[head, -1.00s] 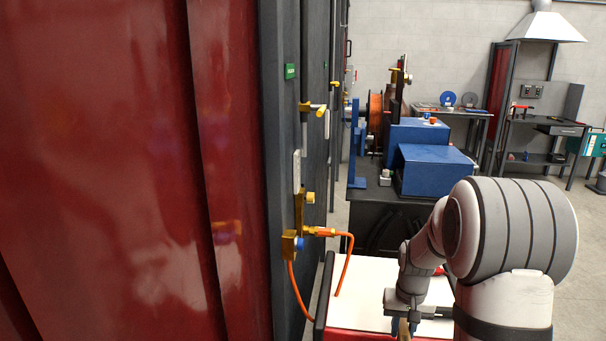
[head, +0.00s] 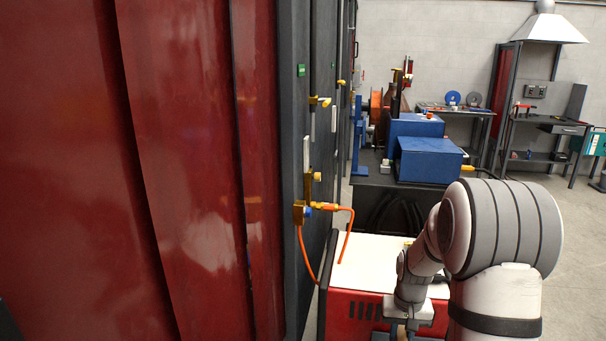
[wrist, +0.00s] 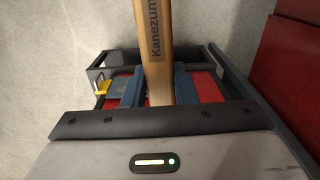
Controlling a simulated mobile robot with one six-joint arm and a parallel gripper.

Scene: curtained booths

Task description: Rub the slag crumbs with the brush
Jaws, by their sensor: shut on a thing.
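My gripper (wrist: 157,84) is shut on the brush's wooden handle (wrist: 154,40), one dark finger on each side of it. The handle bears dark lettering and runs up out of the top of the wrist view; no bristles show. In the head view my gripper (head: 402,328) is low at the bottom edge, in front of the red machine, and what it holds is mostly cut off there. I see no slag crumbs in either view.
Red curtains (head: 190,150) fill the left, beside a dark post with an orange hose (head: 306,255). A red machine with a white top (head: 362,262) stands close ahead. Blue boxes (head: 425,160) sit on a dark bench behind it. Grey floor (head: 560,240) is open at right.

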